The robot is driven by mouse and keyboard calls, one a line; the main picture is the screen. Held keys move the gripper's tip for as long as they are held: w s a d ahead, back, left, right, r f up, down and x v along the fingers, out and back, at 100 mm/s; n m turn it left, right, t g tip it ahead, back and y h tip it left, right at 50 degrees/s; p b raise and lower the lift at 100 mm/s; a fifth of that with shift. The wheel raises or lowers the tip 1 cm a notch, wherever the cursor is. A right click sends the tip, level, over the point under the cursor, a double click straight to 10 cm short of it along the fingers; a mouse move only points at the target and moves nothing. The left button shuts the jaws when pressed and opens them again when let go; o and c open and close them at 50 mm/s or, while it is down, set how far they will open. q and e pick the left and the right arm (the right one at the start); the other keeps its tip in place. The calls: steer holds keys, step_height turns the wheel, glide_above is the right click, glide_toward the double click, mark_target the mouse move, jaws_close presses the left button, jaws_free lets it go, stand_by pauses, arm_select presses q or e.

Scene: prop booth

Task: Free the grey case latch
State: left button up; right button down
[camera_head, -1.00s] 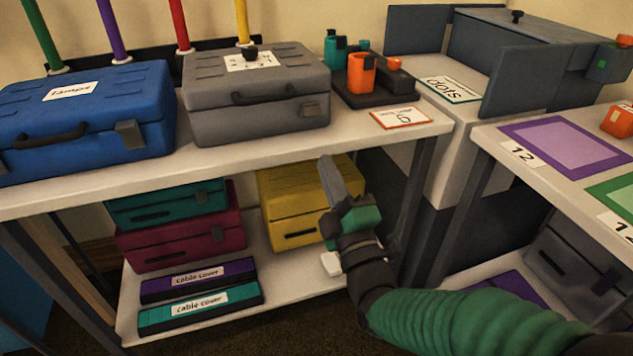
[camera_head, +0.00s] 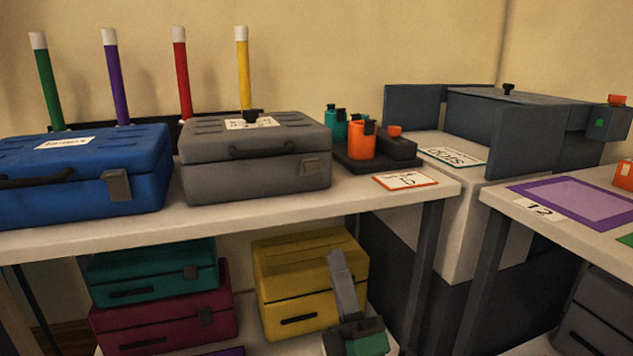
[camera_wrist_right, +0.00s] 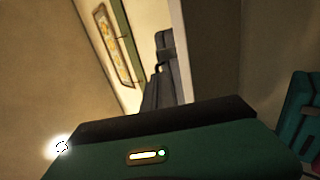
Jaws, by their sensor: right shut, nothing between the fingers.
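The grey case (camera_head: 255,177) sits closed on the upper shelf top, between the blue case and a dark tray of small canisters. Its latch (camera_head: 311,168) is a small plate on the front face, near the right end; it looks flat against the case. A dark handle is left of the latch. My right gripper (camera_head: 338,262) is below the shelf top, in front of the yellow case, pointing up with its fingers together and empty. It is apart from the latch. The wrist view shows mostly my green wrist housing and no clear latch. My left gripper is not in view.
The blue case (camera_head: 85,175) stands left of the grey case. The shelf top's front edge (camera_head: 300,208) lies between my right gripper and the latch. The yellow case (camera_head: 290,275) is behind the gripper. The dark tray (camera_head: 360,163) with canisters is right of the grey case.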

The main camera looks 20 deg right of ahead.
steer(key=shift+w+r+p, duration=0.65)
steer(key=shift+r+p, duration=0.55)
steer(key=shift+p, duration=2.55)
steer(key=p, duration=0.4)
glide_toward(312, 173)
steer(key=shift+y, duration=0.3)
steer(key=x, duration=0.5)
steer(key=shift+w+r, duration=0.2)
steer(key=shift+w, duration=0.05)
steer(key=shift+w+r, duration=0.4)
steer(key=shift+r, duration=0.05)
